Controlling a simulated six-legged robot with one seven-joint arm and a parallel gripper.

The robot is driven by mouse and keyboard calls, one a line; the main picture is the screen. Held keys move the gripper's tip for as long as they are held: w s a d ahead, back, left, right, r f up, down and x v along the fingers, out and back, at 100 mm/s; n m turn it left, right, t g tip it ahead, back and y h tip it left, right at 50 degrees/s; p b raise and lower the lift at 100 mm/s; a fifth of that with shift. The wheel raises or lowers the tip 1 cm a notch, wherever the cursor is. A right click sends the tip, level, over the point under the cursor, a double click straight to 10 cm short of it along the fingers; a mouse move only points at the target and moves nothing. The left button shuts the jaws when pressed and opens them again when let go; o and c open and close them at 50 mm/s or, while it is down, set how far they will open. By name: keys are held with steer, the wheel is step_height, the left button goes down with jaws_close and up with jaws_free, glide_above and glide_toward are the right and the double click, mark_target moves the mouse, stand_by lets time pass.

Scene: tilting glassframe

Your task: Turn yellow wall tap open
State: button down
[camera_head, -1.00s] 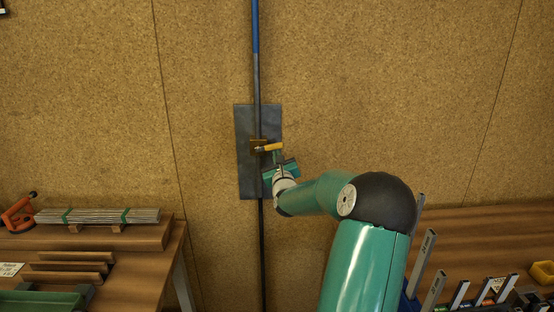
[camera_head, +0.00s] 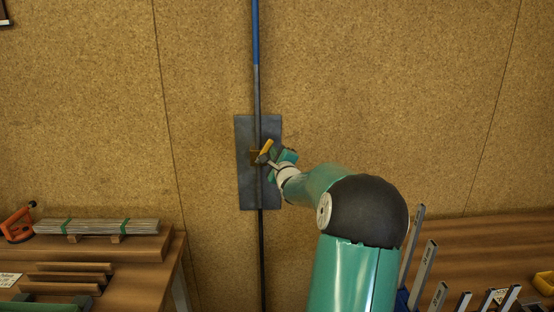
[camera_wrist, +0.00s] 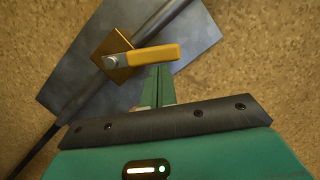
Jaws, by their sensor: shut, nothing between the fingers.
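The yellow wall tap (camera_head: 267,147) has a lever handle that tilts up and to the right from its pivot in the head view. In the wrist view, the lever (camera_wrist: 152,57) extends right from a silver pivot (camera_wrist: 112,61) on a square brass-coloured body (camera_wrist: 113,48). My gripper (camera_head: 268,160) is just below and right of the lever. In the wrist view, its shut fingers (camera_wrist: 160,72) reach the lever's lower side, seemingly touching it, with nothing between them. The gripper partly covers the tap body in the head view.
The tap sits on a dark pipe (camera_head: 257,90) in front of a grey plate (camera_head: 246,190) on the cork-like wall. A wooden bench (camera_head: 150,280) with metal strips stands at left. Another bench (camera_head: 480,240) with upright tools stands at right. The wall around the plate is clear.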

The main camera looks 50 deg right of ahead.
mark_target(267, 147)
steer(key=n, duration=0.1)
steer(key=r+n, duration=0.1)
steer(key=shift+w+a+r+n+y, duration=0.15)
steer(key=shift+w+a+n+y, duration=0.25)
steer(key=shift+w+a+r+n+g, duration=0.2)
steer(key=shift+w+n, duration=0.05)
steer(key=shift+n, duration=0.5)
steer(key=shift+w+a+r+n+g, duration=0.2)
steer(key=shift+w+n, duration=0.05)
steer(key=shift+n, duration=0.5)
steer(key=shift+a, duration=0.1)
steer(key=v, duration=1.3)
steer(key=shift+s+r, duration=0.2)
steer(key=shift+s, duration=0.15)
steer(key=shift+a, duration=0.15)
